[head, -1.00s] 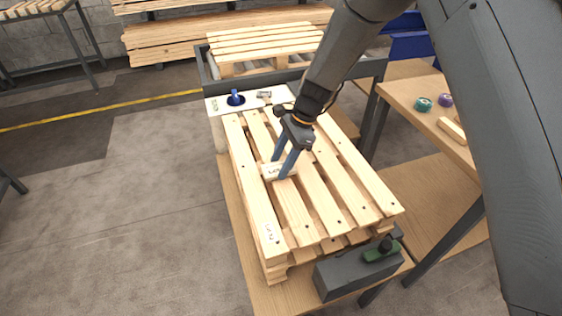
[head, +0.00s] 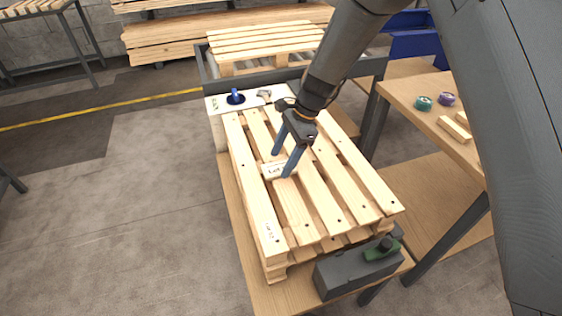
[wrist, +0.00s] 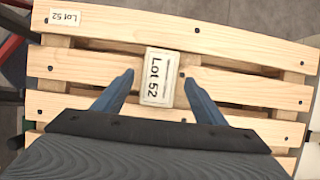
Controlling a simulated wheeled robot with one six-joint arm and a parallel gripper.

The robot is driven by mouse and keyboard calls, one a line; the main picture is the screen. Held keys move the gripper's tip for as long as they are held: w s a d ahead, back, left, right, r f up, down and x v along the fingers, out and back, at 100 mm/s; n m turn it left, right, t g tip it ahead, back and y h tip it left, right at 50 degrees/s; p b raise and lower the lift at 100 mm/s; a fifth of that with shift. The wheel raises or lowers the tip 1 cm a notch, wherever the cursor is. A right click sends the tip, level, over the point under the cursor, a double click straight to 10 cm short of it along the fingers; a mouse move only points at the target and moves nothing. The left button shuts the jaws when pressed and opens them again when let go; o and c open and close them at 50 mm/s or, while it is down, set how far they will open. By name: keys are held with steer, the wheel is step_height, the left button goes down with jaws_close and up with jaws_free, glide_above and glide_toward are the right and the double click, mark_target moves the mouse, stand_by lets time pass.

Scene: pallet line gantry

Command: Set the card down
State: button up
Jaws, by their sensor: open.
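The card (wrist: 159,77) is a pale rectangle printed "Lot 52". It lies flat across the slats of the wooden pallet (head: 335,190), and it also shows in the head view (head: 270,172). My gripper (head: 281,165) is open over the card. In the wrist view its two blue fingers (wrist: 158,77) stand apart on either side of the card, with a gap to each edge. I cannot tell how high the fingertips are above the slats. A second "Lot 52" marking (wrist: 65,17) is on the outer slat.
A white board with a blue knob (head: 236,97) lies at the pallet's far end. A grey box with a green-and-black item (head: 382,249) stands at the near end. The right-hand bench (head: 405,95) holds tape rolls (head: 423,103) and wood blocks.

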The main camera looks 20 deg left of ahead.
steer(key=b+v, duration=0.1)
steer(key=v, duration=0.9)
steer(key=shift+r, duration=0.35)
steer(key=shift+d, duration=0.15)
steer(key=s+d+r+n+t+h, duration=0.1)
steer(key=s+d+n, duration=0.1)
steer(key=d, duration=0.9)
steer(key=s+d+r+n+t+h, duration=0.1)
steer(key=s+d+r+n, duration=0.1)
steer(key=d, duration=0.9)
steer(key=s+d+n+t+h, duration=0.1)
steer(key=s+d+n, duration=0.5)
steer(key=s+d, duration=0.7)
steer(key=d, duration=0.3)
steer(key=shift+s+f, duration=0.2)
steer(key=shift+s, duration=0.15)
